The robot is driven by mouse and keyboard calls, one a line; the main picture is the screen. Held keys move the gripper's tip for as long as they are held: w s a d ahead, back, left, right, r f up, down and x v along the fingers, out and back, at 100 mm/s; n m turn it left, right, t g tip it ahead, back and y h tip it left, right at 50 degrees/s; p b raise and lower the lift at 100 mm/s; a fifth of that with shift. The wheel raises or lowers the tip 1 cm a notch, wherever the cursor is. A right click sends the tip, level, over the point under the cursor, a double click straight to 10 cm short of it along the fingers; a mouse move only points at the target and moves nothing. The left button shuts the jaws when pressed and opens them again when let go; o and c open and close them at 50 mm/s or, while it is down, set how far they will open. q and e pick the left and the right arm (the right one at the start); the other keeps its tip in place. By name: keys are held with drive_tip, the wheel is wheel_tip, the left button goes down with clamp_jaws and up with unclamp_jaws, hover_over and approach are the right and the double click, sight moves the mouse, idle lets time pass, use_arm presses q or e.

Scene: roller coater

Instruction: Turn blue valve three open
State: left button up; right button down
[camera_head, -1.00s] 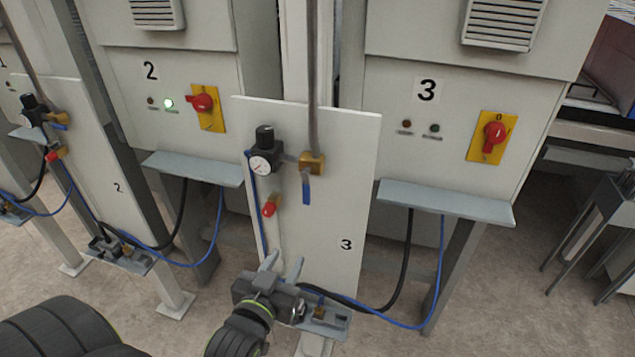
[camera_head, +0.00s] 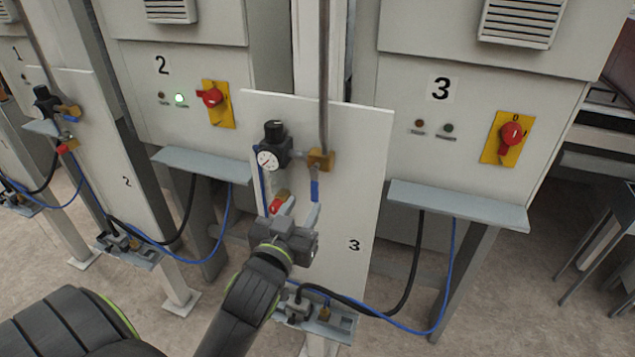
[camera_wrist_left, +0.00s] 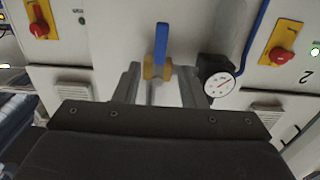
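Blue valve three is a blue lever handle (camera_head: 315,190) hanging straight down from a brass valve body (camera_head: 320,160) on white panel 3 (camera_head: 355,170). In the left wrist view the picture is upside down; the blue handle (camera_wrist_left: 161,42) points up from the brass body (camera_wrist_left: 152,72). My left gripper (camera_head: 299,209) is open and empty, just below the valve in the head view. In the wrist view its two fingers (camera_wrist_left: 160,80) stand apart, one on each side of the brass body's line. I see no clear contact. My right gripper is not in view.
A pressure gauge (camera_head: 268,159) with a black regulator is left of the valve. A red-tipped fitting (camera_head: 276,206) sits near the left finger. A grey shelf (camera_head: 458,205) juts out at right. Black and blue hoses (camera_head: 398,326) hang below. Switch 3 (camera_head: 510,135) is farther right.

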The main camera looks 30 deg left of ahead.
sight(314, 188)
use_arm(q)
drive_tip(key=p+x, duration=0.2)
drive_tip(key=x, duration=0.7)
drive_tip(key=shift+w+r, duration=0.1)
drive_tip(key=shift+w, duration=0.2)
clamp_jaws()
